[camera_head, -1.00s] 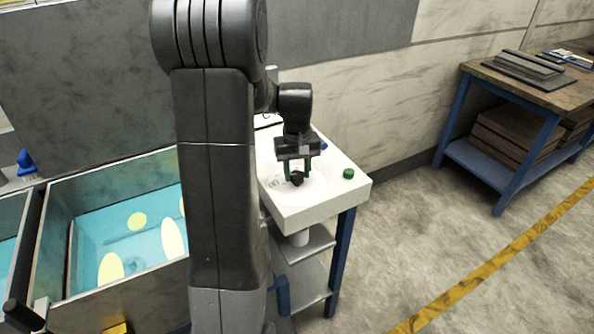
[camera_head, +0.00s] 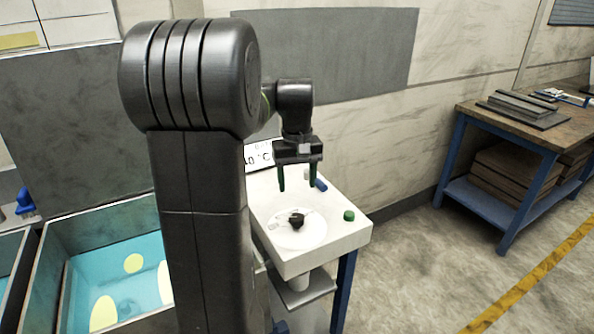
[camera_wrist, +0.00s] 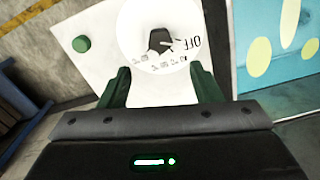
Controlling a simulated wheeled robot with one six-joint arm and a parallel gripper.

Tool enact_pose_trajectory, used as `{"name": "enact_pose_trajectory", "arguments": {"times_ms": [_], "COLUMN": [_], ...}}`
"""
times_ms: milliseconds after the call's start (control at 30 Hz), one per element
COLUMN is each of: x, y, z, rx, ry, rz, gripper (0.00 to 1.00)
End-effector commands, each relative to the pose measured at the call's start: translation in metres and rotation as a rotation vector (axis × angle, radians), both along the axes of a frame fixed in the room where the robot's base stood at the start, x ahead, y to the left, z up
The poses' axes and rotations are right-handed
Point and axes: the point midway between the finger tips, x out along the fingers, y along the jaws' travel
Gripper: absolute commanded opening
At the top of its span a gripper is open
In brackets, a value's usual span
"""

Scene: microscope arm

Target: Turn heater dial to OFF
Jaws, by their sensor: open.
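The heater dial is a black knob (camera_head: 297,220) on a round white plate (camera_head: 299,239) on top of the white heater box (camera_head: 335,240). In the wrist view the knob (camera_wrist: 160,41) sits ahead of my fingers, and its pointer end is toward the printed OFF mark (camera_wrist: 196,43); I cannot tell if it is exactly on it. My gripper (camera_head: 297,188) is open and empty, with green fingers pointing down. In the wrist view the gripper (camera_wrist: 164,88) shows both fingers apart.
A green button (camera_head: 349,215) is right of the dial. A display reading °C (camera_head: 259,156) and a blue item (camera_head: 320,185) are behind. A tank of blue liquid (camera_head: 118,270) stands left. A workbench (camera_head: 520,125) stands right, with clear floor before it.

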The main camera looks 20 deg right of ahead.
Motion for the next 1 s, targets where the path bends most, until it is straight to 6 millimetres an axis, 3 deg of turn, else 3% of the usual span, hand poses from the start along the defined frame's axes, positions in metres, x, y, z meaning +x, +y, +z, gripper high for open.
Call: {"name": "enact_pose_trajectory", "arguments": {"times_ms": [100, 333, 800, 1000], "x": [0.001, 0.000, 0.000, 0.000], "y": [0.000, 0.000, 0.000, 0.000], "z": [0.017, 0.029, 0.028, 0.009], "rx": [-0.001, 0.000, 0.000, 0.002], "ry": [-0.002, 0.000, 0.001, 0.004], "rz": [0.000, 0.000, 0.000, 0.000], "gripper": [0.59, 0.59, 0.59, 0.59]}}
